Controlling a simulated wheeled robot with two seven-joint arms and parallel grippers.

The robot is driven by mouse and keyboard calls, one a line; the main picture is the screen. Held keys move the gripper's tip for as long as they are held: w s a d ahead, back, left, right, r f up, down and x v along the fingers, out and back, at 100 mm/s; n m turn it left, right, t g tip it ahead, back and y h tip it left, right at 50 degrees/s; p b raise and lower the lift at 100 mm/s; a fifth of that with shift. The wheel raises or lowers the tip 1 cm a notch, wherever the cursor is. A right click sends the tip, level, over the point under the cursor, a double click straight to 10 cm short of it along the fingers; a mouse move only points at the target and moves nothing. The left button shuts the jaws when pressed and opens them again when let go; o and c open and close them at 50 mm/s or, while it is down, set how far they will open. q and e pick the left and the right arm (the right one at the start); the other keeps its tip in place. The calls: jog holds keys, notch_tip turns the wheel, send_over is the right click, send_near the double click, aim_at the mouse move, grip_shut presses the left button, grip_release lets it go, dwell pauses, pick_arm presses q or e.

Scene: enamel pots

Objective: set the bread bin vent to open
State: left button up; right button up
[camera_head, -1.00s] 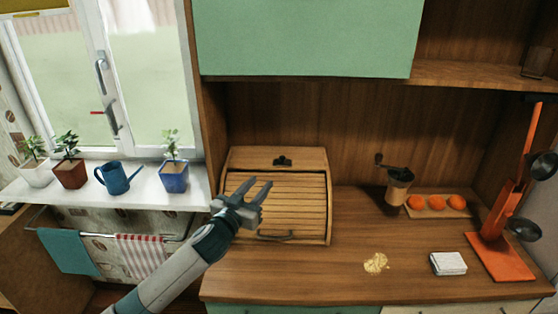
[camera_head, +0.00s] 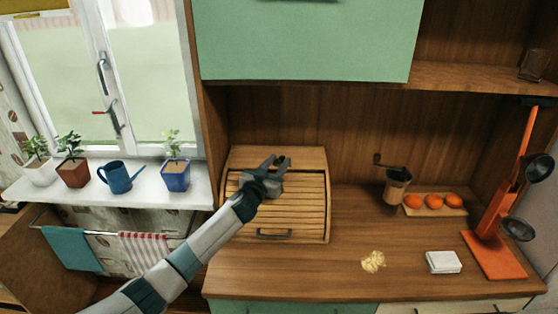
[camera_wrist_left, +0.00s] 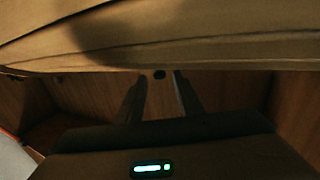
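The wooden bread bin (camera_head: 315,205) stands on the counter with its slatted roll front down and its dark handle (camera_head: 274,234) low on the front. My left gripper (camera_head: 277,160) is at the bin's upper front, with its two fingers apart. The small dark vent piece on the bin's top panel is mostly covered by the fingers in the head view, so its setting cannot be read. In the left wrist view the two dark fingers (camera_wrist_left: 160,92) are spread, with a small dark round spot (camera_wrist_left: 159,74) between them against wood; I cannot tell whether they touch it. My right gripper is not in view.
A coffee grinder (camera_head: 396,186) and a board with oranges (camera_head: 434,202) are right of the bin. A yellowish patch (camera_head: 373,261), a white stack (camera_head: 443,262) and an orange utensil stand (camera_head: 494,255) are farther right. A green cupboard (camera_head: 305,40) hangs above.

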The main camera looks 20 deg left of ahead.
pick_arm(q)
jog(key=shift+w, duration=0.55)
grip_shut()
jog(key=shift+s+a+p, duration=0.2)
jog(key=shift+s+a, duration=0.1)
jog(key=shift+a, duration=0.7)
jog(key=shift+s+a+p, duration=0.15)
jog(key=shift+s+a, duration=0.15)
jog(key=shift+a, duration=0.65)
grip_release()
jog(key=shift+d, duration=0.1)
jog(key=shift+s, duration=0.1)
